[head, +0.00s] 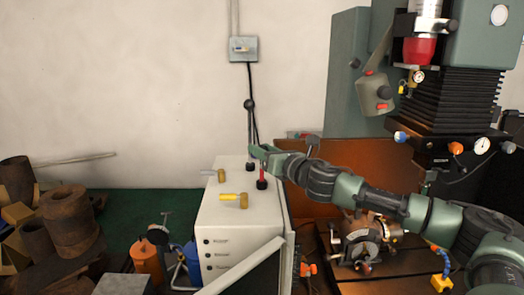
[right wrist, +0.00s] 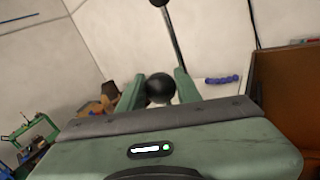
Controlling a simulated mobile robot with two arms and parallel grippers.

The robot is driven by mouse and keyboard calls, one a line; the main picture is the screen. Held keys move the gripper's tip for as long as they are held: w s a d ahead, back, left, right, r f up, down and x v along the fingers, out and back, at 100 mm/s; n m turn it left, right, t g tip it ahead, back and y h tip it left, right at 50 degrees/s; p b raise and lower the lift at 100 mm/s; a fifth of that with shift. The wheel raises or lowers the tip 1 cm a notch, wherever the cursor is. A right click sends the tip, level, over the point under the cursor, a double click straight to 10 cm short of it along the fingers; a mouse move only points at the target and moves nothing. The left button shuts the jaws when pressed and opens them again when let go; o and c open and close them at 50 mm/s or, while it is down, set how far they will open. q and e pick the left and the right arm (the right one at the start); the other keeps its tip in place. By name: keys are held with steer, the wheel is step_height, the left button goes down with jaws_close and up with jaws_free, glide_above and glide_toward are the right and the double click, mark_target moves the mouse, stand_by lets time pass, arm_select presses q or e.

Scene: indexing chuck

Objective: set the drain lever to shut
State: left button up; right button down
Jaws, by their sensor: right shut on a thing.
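A white cabinet (head: 240,222) stands at the middle of the head view. On its top are a tall upright lever with a black ball (head: 249,104), a shorter lever with a red shaft (head: 262,174), and two brass valves with yellow handles (head: 233,196). Which one is the drain lever I cannot tell; the front labels are too small to read. My right gripper (head: 260,151) is at the top of the red-shafted lever. In the right wrist view it is shut on a black ball knob (right wrist: 160,88), which my fingers hide in the head view. My left gripper is not in view.
The tall lever stands close behind my right gripper. A green machine (head: 455,100) with a chuck (head: 362,238) is at the right. Rusty pipe pieces (head: 68,222) and an orange can (head: 146,263) lie left of the cabinet. The wall behind carries a switch box (head: 243,49).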

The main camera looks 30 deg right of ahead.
mark_target(262, 181)
stand_by(0.9)
step_height(262, 181, down, 6)
steer(key=b, duration=0.3)
steer(key=shift+r, duration=0.1)
steer(key=shift+a, duration=0.1)
steer(key=c, duration=1.2)
jaws_free()
steer(key=shift+o, duration=1)
steer(key=shift+w, duration=0.1)
